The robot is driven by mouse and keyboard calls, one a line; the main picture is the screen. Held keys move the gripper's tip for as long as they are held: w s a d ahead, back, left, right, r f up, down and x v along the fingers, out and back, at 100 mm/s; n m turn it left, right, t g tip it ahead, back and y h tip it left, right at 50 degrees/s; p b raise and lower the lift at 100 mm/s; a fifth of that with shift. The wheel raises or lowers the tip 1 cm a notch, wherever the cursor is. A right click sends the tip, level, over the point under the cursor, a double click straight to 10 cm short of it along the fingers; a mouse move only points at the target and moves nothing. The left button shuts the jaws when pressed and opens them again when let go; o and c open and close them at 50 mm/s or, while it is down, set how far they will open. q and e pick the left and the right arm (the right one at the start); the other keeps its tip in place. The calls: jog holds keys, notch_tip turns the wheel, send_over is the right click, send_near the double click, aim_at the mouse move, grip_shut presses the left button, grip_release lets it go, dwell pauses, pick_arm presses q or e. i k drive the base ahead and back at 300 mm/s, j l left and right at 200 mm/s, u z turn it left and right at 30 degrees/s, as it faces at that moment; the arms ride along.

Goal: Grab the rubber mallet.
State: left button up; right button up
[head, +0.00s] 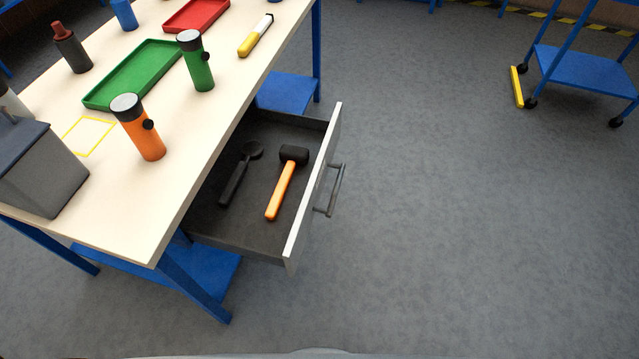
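The rubber mallet (281,188) lies in an open drawer (247,237) under the workbench. It has a black head at the far end and an orange handle pointing toward me. A dark tool with a round end (237,177) lies in the drawer to the left of the mallet, apart from it. The drawer is pulled out to the right and has a grey bar handle (335,190) on its light front panel. Neither of my grippers shows in the head view.
The workbench top (205,135) holds an orange flashlight (142,135), a green flashlight (198,68), a green tray (98,102), a red tray (195,14) and a grey container (50,180). A blue cart (585,72) stands at the far right. The floor right of the drawer is clear.

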aim_at(290, 154)
jog(key=i+u, duration=0.1)
jog(key=u, duration=1.15)
jog(key=i+l+u, duration=0.1)
jog(key=l+u, duration=0.35)
jog(key=l, duration=0.2)
jog(key=l+u, duration=0.45)
jog(key=l, duration=0.15)
jog(key=k+l+u, duration=0.1)
jog(key=l+u, duration=0.35)
jog(key=l, duration=0.15)
jog(key=k+l+u, duration=0.2)
jog(key=l+u, duration=0.25)
jog(key=l, duration=0.15)
jog(key=k+l, duration=0.15)
jog(key=l, duration=0.2)
jog(key=k+l, duration=0.15)
jog(key=l, duration=0.25)
jog(key=k+l, duration=0.15)
jog(key=l, duration=0.2)
jog(key=k+l, duration=0.15)
jog(key=l, duration=0.2)
jog(key=k+l, duration=0.15)
jog(key=l, duration=0.25)
jog(key=u, duration=0.05)
